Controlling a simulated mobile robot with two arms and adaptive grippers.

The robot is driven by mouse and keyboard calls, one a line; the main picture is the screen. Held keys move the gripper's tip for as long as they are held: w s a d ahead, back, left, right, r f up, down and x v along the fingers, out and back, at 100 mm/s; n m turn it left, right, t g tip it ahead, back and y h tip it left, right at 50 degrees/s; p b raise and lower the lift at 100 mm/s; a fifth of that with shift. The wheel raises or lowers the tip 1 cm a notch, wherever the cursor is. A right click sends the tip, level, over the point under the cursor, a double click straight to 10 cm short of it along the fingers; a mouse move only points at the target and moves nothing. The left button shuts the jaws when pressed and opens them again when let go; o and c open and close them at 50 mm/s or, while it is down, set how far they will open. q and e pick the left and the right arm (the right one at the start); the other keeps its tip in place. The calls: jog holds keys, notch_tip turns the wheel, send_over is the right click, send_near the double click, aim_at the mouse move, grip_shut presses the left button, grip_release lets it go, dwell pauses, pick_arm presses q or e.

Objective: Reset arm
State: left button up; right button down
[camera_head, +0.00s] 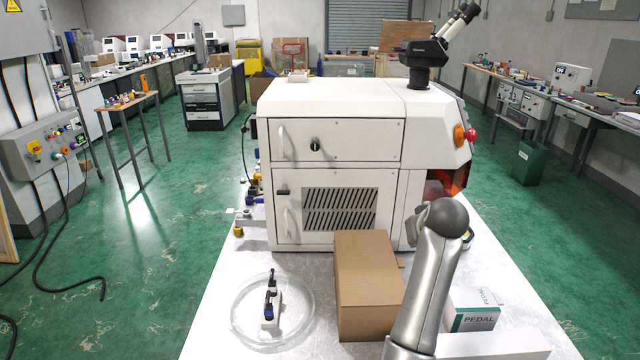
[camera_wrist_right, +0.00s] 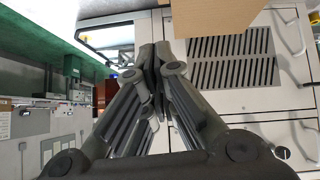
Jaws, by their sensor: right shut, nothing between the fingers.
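My right arm (camera_head: 428,280) rises from the lower right of the head view, in front of the white machine (camera_head: 335,132). Its gripper is hidden behind the arm's round joint there. In the right wrist view my right gripper (camera_wrist_right: 152,50) is shut, with its fingertips together and nothing held. That view appears turned over, with the machine's slotted vent panel (camera_wrist_right: 235,58) to the right of the fingers and a brown surface at the top. My left arm and gripper are not in view.
A brown cardboard box (camera_head: 366,290) stands on the table (camera_head: 225,290) left of my right arm. A PEDAL box (camera_head: 473,318) lies to its right. A clear round dish (camera_head: 238,325) with a small device (camera_head: 271,303) is at the front left. A microscope (camera_head: 432,50) tops the machine.

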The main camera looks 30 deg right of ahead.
jog(key=a+f, duration=0.2)
jog(key=s+a+f+n, duration=0.1)
jog(key=a+f, duration=0.1)
jog(key=s+a+f+n, duration=0.1)
jog(key=a+f, duration=0.1)
jog(key=shift+s+a+g, duration=0.25)
jog(key=shift+a+g, duration=0.05)
jog(key=shift+a, duration=0.05)
jog(key=s+a+f+n+g+y, duration=0.1)
jog(key=s+a+f+n+y, duration=0.1)
jog(key=s+a+f, duration=0.45)
jog(key=s+a+f+n+g+y, duration=0.1)
jog(key=s+a+f+n+y, duration=0.15)
jog(key=s+a, duration=0.75)
jog(key=s+a+f+n+g+y, duration=0.1)
jog(key=s+a+f, duration=0.5)
jog(key=a, duration=0.5)
notch_tip(320, 180, down, 26)
jog(key=g, duration=0.2)
jog(key=s+d+f, duration=0.1)
jog(key=s+f, duration=0.7)
jog(key=s+d+f, duration=0.2)
jog(key=s+f, duration=0.6)
jog(key=s, duration=0.1)
jog(key=shift+s+d+g, duration=0.2)
jog(key=shift+d+g, duration=0.05)
jog(key=shift+g, duration=0.15)
